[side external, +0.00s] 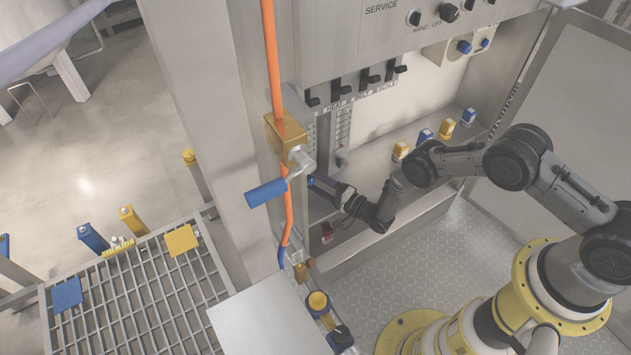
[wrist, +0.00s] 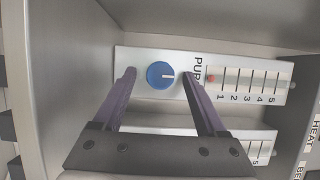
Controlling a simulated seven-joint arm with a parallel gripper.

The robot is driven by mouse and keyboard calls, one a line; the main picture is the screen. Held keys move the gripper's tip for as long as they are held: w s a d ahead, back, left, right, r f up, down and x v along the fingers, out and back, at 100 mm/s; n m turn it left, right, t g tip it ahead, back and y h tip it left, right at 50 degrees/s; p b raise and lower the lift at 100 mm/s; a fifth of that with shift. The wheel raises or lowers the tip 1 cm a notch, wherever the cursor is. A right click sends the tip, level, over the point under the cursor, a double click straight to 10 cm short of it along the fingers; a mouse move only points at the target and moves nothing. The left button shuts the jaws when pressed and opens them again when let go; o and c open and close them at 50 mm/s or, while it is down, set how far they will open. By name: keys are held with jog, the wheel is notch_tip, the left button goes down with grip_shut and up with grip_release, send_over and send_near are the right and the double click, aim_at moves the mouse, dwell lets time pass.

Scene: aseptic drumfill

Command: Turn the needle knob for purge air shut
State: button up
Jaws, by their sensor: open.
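A red dot (wrist: 211,78) shows at the scale's low end. My gripper (wrist: 158,79) is open, with one finger on each side of the knob and a visible gap on both sides. I cannot tell how deep the fingertips reach. In the side external view, my gripper (side external: 318,184) points into the cabinet; the knob is hidden there.
A second scale panel (wrist: 262,150) lies below the knob's panel. Cabinet walls (wrist: 60,60) close in on the left. An orange pipe (side external: 270,60) and a blue-handled crank (side external: 265,193) stand just left of my gripper. Black switches (side external: 370,76) line the panel above.

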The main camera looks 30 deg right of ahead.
jog(key=v, duration=1.4)
jog(key=shift+w, duration=0.1)
